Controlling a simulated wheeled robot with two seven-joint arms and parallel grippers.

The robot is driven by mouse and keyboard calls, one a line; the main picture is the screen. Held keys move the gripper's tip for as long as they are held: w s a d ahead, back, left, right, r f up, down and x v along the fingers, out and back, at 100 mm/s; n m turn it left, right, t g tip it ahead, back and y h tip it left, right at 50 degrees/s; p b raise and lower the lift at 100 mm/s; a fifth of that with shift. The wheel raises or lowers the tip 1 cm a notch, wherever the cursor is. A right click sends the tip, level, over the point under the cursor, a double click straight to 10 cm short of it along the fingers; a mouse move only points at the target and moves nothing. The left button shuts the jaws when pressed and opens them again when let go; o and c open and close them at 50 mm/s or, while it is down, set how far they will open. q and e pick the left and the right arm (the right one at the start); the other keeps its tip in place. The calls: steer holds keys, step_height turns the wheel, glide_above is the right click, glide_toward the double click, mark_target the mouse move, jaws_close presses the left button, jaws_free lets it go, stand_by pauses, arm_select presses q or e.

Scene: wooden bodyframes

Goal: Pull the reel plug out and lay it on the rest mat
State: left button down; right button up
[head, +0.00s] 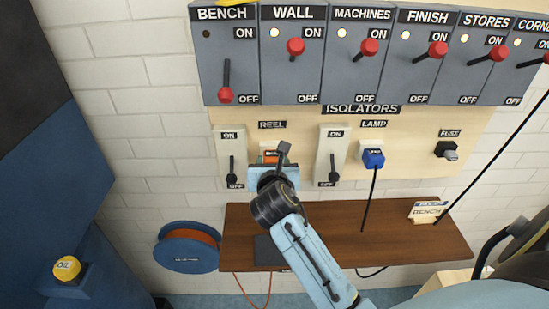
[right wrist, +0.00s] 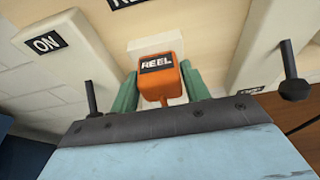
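The orange reel plug (right wrist: 160,78), labelled REEL, sits in its pale socket on the isolator board. It shows only partly in the head view (head: 270,155), behind my right gripper. My right gripper (right wrist: 160,88) has one green finger on each side of the plug, very close to it. Whether the fingers press on it I cannot tell. A dark grey mat (head: 268,251), likely the rest mat, lies at the left end of the brown shelf (head: 335,232), partly hidden by my right arm. My left gripper is not in view.
The REEL switch (head: 231,165) left of the plug has its lever down at OFF. Another lever switch (head: 332,160), a blue lamp plug (head: 373,158) with a black cable and a black fuse plug (head: 446,150) are to the right. A blue reel (head: 188,247) hangs lower left.

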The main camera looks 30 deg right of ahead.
steer(key=c, duration=0.6)
steer(key=shift+c, duration=0.2)
steer(key=shift+s+a+p, duration=0.3)
steer(key=shift+s+p, duration=0.15)
steer(key=shift+p, duration=0.3)
steer(key=shift+s+a, duration=0.1)
steer(key=shift+s, duration=0.05)
steer(key=shift+s+a+p, duration=0.3)
steer(key=shift+s+p, duration=0.05)
steer(key=shift+s, duration=0.2)
steer(key=shift+s+a+p, duration=0.3)
steer(key=shift+s+p, duration=0.05)
steer(key=shift+s, duration=0.15)
steer(key=shift+f, duration=0.1)
